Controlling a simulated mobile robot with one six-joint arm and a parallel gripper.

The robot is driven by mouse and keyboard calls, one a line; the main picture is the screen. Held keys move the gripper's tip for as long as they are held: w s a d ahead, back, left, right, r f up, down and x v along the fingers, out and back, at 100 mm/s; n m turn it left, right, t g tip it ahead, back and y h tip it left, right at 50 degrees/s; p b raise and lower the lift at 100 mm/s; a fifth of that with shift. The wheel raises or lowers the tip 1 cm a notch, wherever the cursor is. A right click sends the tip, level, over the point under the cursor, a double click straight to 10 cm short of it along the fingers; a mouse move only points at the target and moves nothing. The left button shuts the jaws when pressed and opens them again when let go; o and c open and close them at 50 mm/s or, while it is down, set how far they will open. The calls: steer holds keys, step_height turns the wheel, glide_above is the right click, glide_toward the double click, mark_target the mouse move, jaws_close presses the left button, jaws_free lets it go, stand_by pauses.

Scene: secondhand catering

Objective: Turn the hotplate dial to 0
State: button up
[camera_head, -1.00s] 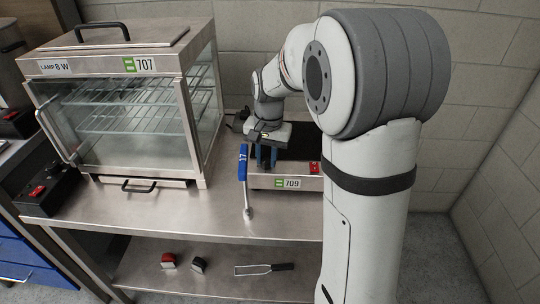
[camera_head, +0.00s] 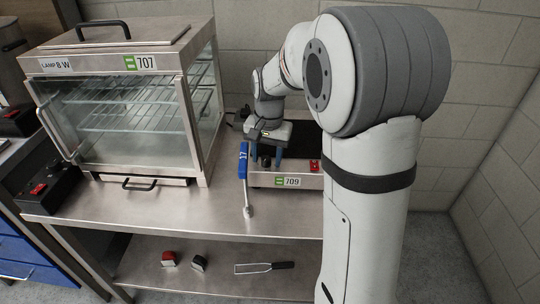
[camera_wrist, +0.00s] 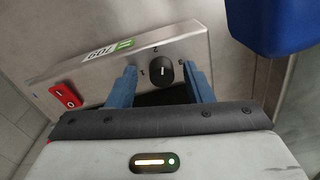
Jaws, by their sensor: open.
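The hotplate (camera_head: 258,179) with the green 709 label stands on the steel table; it also shows in the wrist view (camera_wrist: 190,48), upside down. Its black dial (camera_wrist: 162,73) is on the front panel, with small marks around it. The dial's pale line runs roughly up and down in the wrist view, towards a mark that looks like a 2; I cannot tell the setting for sure. My gripper (camera_wrist: 160,69) is open, one blue finger on either side of the dial, with gaps visible. In the head view my gripper (camera_head: 266,158) is at the hotplate's front.
A glass display cabinet (camera_head: 200,160) stands to the left.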

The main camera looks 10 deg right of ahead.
mark_target(268, 159)
step_height(268, 159, up, 8)
steer(key=shift+d+f+p, duration=0.1)
steer(key=shift+d+p, duration=0.05)
steer(key=shift+p, duration=0.25)
steer(key=shift+c, duration=0.4)
